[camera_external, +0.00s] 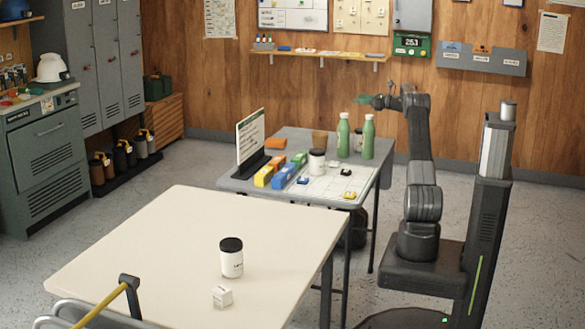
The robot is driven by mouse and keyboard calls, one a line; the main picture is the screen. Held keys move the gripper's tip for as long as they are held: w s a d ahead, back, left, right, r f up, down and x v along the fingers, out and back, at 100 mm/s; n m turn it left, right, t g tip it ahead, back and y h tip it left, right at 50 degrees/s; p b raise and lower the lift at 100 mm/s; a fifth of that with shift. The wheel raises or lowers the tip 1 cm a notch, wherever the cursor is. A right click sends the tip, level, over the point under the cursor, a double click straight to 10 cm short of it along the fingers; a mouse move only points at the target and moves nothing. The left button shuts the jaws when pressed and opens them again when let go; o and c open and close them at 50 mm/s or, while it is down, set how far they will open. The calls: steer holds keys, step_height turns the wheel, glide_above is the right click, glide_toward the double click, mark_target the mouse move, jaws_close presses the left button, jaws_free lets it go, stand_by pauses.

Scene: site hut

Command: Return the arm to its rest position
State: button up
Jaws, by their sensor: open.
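My single dark arm rises from my base at the right of the external view, beside the grey table (232,183). Its upper part bends over to the left, so that my gripper (366,100) points left above the far right part of that table. My gripper is higher than the two green bottles (343,136) and apart from the things on the table. Its jaws are open; greenish tips show at its end, small in this view. I see nothing held in it.
The grey table also bears a white-labelled jar (317,163), coloured boxes (284,175), an upright board (250,137) and a brown cup (320,139). A cream table (150,235) in front bears a black-lidded jar (231,258) and a small white block (222,296). A wall shelf (320,53) is behind.

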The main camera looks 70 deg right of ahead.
step_height(320, 180, up, 7)
steer(key=w+a+r+n+y, duration=0.1)
steer(key=w+a+r+y, duration=0.15)
steer(key=w+a, duration=0.65)
steer(key=w+a+r+n+y, duration=0.1)
steer(key=w+a+r, duration=0.2)
steer(key=w+a, duration=0.6)
steer(key=w+a+r+n+y+b, duration=0.1)
steer(key=w+a, duration=0.4)
steer(key=a, duration=0.5)
steer(key=w+a+r+n+y, duration=0.1)
steer(key=w+a+y, duration=0.1)
steer(key=w+a, duration=0.3)
steer(key=a, duration=0.4)
steer(key=shift+a+r+g+b, duration=0.3)
steer(key=shift+a+g+b, duration=0.05)
steer(key=shift+g, duration=0.05)
